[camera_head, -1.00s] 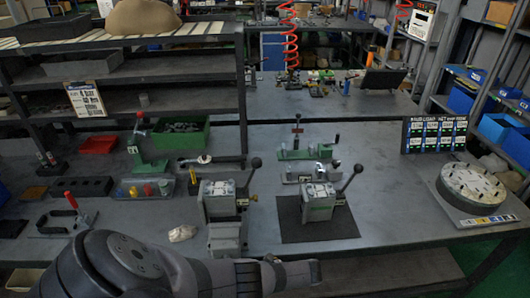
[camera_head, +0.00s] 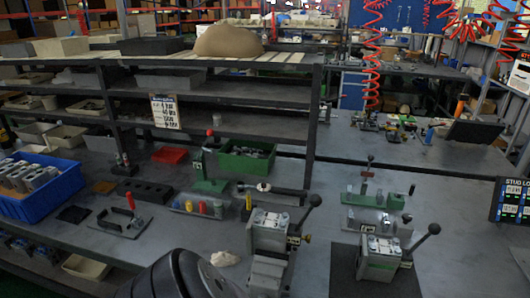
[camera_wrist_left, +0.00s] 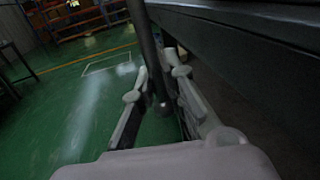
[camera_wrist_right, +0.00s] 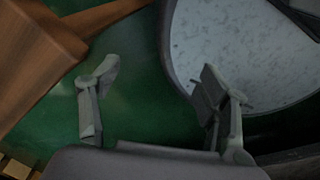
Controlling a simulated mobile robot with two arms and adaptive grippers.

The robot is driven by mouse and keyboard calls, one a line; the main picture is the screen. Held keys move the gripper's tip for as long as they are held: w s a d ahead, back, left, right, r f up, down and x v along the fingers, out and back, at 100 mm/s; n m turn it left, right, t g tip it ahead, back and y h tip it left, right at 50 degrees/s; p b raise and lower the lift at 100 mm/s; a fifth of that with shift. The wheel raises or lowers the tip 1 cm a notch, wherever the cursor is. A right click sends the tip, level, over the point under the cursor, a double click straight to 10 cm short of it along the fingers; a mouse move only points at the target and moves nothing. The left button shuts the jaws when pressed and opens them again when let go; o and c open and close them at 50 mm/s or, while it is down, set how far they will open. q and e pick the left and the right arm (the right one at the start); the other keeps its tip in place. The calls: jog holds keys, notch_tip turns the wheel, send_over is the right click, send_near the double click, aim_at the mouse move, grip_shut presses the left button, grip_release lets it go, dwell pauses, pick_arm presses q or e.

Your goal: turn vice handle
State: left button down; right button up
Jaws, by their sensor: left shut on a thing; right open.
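In the left wrist view my left gripper (camera_wrist_left: 158,82) is shut on a dark upright rod (camera_wrist_left: 147,45), which looks like the vice handle, beside the bench edge and above the green floor. The rod's ends are not clear. In the head view a grey vice (camera_head: 268,265) with a pale valve block (camera_head: 271,221) on top stands at the bench front. A lever with a black ball knob (camera_head: 315,200) rises at its right. My right gripper (camera_wrist_right: 160,78) is open and empty in the right wrist view. Neither gripper shows in the head view.
A second valve block (camera_head: 383,246) stands on a dark mat (camera_head: 345,280) to the right. A blue crate (camera_head: 75,200), a green bin (camera_head: 246,158) and a red-handled tool (camera_head: 130,202) are on the left.

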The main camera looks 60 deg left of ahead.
pick_arm(q)
jog(key=shift+s+d+f, duration=0.2)
jog(key=shift+d+f, duration=0.05)
pick_arm(e)
jog(key=shift+w, duration=0.15)
pick_arm(q)
jog(key=c, duration=1.7)
grip_release()
jog(key=shift+a, duration=0.1)
jog(key=shift+o, duration=0.2)
jog(key=shift+r, duration=0.1)
pick_arm(e)
jog(key=shift+w, duration=0.15)
pick_arm(q)
jog(key=shift+w+r, duration=0.1)
pick_arm(e)
jog(key=shift+w, duration=0.1)
